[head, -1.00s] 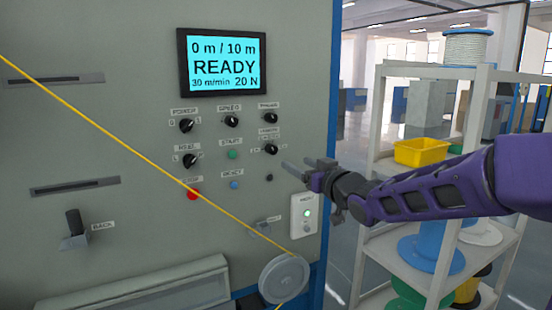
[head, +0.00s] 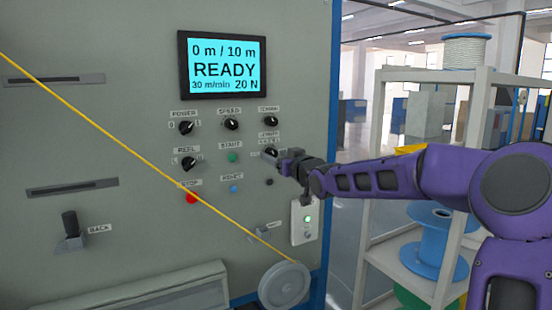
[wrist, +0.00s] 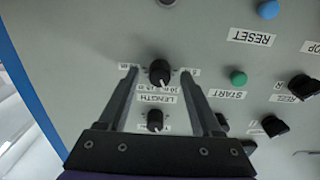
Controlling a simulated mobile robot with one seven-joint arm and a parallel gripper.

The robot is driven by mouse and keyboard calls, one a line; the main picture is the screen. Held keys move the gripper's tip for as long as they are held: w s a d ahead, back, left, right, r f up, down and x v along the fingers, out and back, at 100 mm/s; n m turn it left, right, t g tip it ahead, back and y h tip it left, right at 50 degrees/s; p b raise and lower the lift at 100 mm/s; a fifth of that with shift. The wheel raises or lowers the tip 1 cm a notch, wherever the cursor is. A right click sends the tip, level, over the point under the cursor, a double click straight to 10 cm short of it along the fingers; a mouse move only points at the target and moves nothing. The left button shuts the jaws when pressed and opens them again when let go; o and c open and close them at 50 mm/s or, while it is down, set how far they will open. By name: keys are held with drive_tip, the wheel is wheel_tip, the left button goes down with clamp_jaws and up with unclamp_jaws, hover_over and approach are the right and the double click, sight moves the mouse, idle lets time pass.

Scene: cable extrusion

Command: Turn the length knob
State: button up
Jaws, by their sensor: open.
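The length knob (wrist: 159,72) is a black round knob beside its LENGTH label in the wrist view, which shows the panel upside down. My gripper (wrist: 160,73) is open, with one finger on each side of the length knob and visible gaps to it. In the head view, my gripper (head: 271,156) is at the panel and partly hides the knob. The screen (head: 222,64) reads 0 m / 10 m, READY, 30 m/min, 20 N. I cannot tell if the fingers touch the panel.
Another black knob (wrist: 155,120) lies between the fingers nearer the palm. The green start button (wrist: 238,78) and blue reset button (wrist: 268,9) are close by. A yellow cable (head: 120,140) runs diagonally to a grey pulley (head: 285,283). A shelf (head: 440,250) stands to the right.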

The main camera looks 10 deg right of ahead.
drive_tip(key=shift+w+a, duration=0.1)
drive_tip(key=shift+w, duration=0.15)
clamp_jaws()
idle(0.5)
drive_tip(key=shift+r+m+p, duration=0.1)
drive_tip(key=shift+m+p, duration=0.85)
drive_tip(key=shift+m, duration=0.15)
drive_tip(key=m+p, duration=0.2)
drive_tip(key=m, duration=0.1)
drive_tip(key=shift+m, duration=0.3)
drive_tip(key=m, duration=0.5)
drive_tip(key=shift+m+p, duration=0.3)
drive_tip(key=shift+m, duration=0.1)
